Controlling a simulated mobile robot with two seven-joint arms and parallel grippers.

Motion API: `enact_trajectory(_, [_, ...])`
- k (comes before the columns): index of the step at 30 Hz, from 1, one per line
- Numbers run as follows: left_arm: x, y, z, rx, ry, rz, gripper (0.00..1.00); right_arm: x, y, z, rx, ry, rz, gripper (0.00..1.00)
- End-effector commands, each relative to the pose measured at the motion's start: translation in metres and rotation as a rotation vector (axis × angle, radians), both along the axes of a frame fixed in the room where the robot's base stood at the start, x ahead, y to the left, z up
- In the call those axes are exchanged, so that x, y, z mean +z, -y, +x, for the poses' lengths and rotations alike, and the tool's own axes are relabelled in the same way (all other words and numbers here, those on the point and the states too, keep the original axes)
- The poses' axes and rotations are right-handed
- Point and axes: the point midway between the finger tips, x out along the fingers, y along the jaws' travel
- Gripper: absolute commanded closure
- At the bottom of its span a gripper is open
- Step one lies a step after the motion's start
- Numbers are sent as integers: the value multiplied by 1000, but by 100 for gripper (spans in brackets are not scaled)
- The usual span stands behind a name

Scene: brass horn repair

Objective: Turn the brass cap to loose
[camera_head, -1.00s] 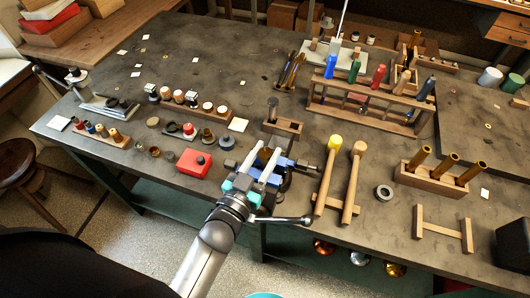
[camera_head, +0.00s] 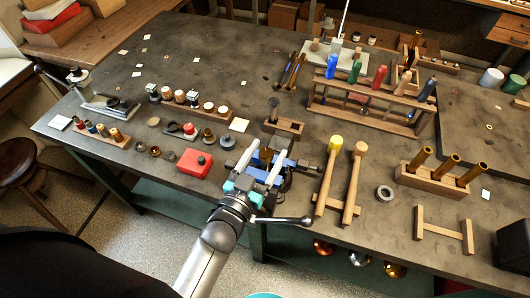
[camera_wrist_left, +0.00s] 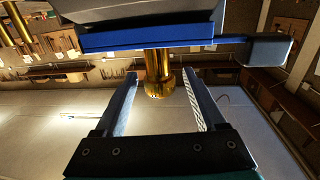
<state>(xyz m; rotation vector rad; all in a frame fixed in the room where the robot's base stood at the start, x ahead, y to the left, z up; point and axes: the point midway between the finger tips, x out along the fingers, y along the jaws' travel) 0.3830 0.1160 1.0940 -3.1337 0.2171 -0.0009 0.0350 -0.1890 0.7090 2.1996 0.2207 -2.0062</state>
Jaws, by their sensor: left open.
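The brass cap (camera_wrist_left: 158,86) is a round gold knob at the end of a brass tube (camera_wrist_left: 157,61), below a blue vise (camera_wrist_left: 150,38) in the left wrist view. My left gripper (camera_wrist_left: 160,80) is open, with one finger on each side of the cap and gaps visible on both sides. In the head view my left gripper (camera_head: 268,149) is at the blue vise (camera_head: 296,163) on the bench's front edge. The cap is hidden there. My right gripper is not in view.
A red box (camera_head: 194,164) stands left of my gripper. Two mallets, one with a yellow head (camera_head: 335,142), lie to the right. A wooden block with a dark tool (camera_head: 284,126) stands behind. The vise's handle (camera_head: 284,220) sticks out in front.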

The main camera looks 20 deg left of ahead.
Motion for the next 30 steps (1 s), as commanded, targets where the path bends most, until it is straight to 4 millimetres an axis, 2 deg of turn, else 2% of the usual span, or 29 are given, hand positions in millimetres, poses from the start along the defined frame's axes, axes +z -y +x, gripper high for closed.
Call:
enact_trajectory(4, [-1,-1,-5,0,-2,0,28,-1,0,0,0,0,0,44])
enact_trajectory(8, [-2,-3,-19,0,-4,1,28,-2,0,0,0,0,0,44])
enact_trajectory(24, [-2,-16,-113,0,-4,0,28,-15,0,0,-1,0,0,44])
enact_trajectory(30, [-1,-20,-139,0,-2,0,28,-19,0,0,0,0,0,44])
